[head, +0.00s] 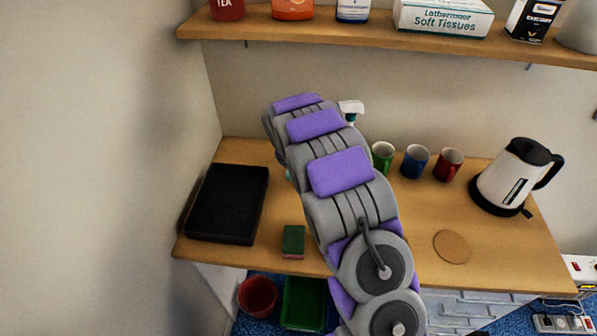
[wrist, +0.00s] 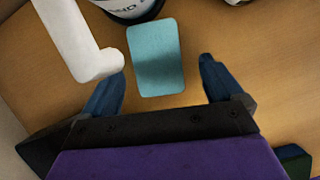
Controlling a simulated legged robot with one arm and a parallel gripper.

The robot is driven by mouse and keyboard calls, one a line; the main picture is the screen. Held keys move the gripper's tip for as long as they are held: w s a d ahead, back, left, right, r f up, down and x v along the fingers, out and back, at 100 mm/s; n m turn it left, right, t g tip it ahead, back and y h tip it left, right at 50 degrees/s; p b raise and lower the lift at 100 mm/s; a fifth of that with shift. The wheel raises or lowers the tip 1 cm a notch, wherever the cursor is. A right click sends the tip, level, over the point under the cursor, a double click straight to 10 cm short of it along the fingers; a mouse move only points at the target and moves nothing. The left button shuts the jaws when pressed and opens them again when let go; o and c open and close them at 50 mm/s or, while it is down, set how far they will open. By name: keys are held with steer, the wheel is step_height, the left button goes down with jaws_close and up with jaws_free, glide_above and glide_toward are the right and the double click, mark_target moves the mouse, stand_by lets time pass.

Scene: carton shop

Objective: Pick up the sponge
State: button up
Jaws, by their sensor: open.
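In the head view a small block with a dark green top and a reddish lower edge, which looks like the sponge (head: 293,241), lies on the wooden counter near its front edge, just left of my arm. In the wrist view my gripper (wrist: 160,78) is open and empty, its blue fingers spread apart. A flat teal rectangle with rounded corners (wrist: 155,57) shows between and beyond the fingertips; I cannot tell what it is. A dark green corner at the lower right of the wrist view (wrist: 293,160) may be the sponge. My arm hides the gripper in the head view.
A black tray (head: 228,204) lies left of the sponge. A white spray head (head: 351,108) rises behind my arm. A cork coaster (head: 452,247) lies on otherwise clear counter.

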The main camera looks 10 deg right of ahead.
steer(key=x, duration=0.3)
steer(key=shift+a, duration=0.25)
steer(key=shift+s+a+r, duration=0.1)
steer(key=shift+a, duration=0.05)
steer(key=c, duration=1.2)
steer(key=shift+r+p, duration=0.4)
steer(key=shift+r, duration=1.25)
steer(key=shift+s+r, duration=0.15)
steer(key=shift+r, duration=0.1)
steer(key=s, duration=0.5)
steer(key=s+d+p, duration=0.1)
steer(key=s, duration=0.4)
steer(key=s+r+p, duration=0.1)
steer(key=s, duration=0.4)
steer(key=shift+s+d+r, duration=0.15)
steer(key=shift+s+d, duration=0.1)
steer(key=shift+d, duration=0.1)
